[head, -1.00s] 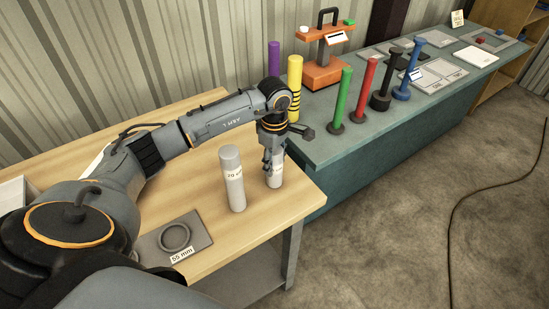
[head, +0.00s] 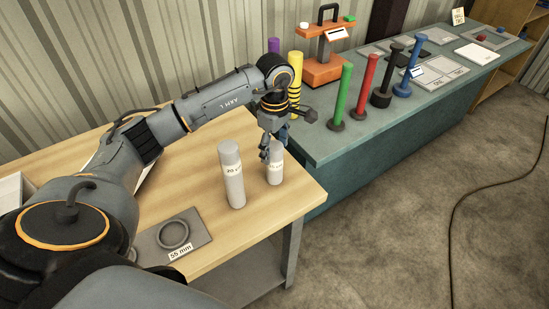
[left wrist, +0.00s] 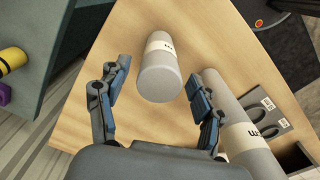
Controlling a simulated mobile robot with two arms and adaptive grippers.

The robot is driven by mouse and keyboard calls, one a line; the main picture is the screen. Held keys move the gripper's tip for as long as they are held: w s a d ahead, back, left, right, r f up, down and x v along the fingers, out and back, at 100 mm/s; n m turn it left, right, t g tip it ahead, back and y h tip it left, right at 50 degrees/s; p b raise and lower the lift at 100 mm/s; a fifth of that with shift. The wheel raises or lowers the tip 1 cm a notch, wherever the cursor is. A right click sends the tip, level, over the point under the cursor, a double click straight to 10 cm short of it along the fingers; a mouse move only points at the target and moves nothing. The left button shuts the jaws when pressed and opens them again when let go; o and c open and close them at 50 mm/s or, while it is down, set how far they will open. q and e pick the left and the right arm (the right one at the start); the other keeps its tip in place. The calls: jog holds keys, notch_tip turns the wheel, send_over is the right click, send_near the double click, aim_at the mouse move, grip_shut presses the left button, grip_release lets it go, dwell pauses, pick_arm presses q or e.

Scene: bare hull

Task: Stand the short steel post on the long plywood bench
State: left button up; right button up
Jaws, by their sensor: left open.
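The short steel post (head: 275,168), a grey cylinder with a white label band, stands upright on the plywood bench (head: 290,206) near its right edge. In the left wrist view the short post (left wrist: 160,72) shows from above, just ahead of and between my spread fingers. My left gripper (head: 268,150) is open and empty, just above and behind the post's top. Its two blue-grey fingers show apart in the left wrist view (left wrist: 157,84). I cannot tell whether a finger touches the post. My right gripper is out of view.
A taller grey post (head: 231,175) stands just left of the short one. A grey plate with a ring (head: 175,236), labelled 55 mm, lies nearer. A teal bench (head: 345,150) adjoins behind, with coloured posts and an orange stand (head: 325,50).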

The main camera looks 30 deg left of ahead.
pick_arm(q)
notch_tip(320, 180, up, 8)
jog(key=shift+r+b, duration=0.1)
jog(key=shift+b, duration=0.85)
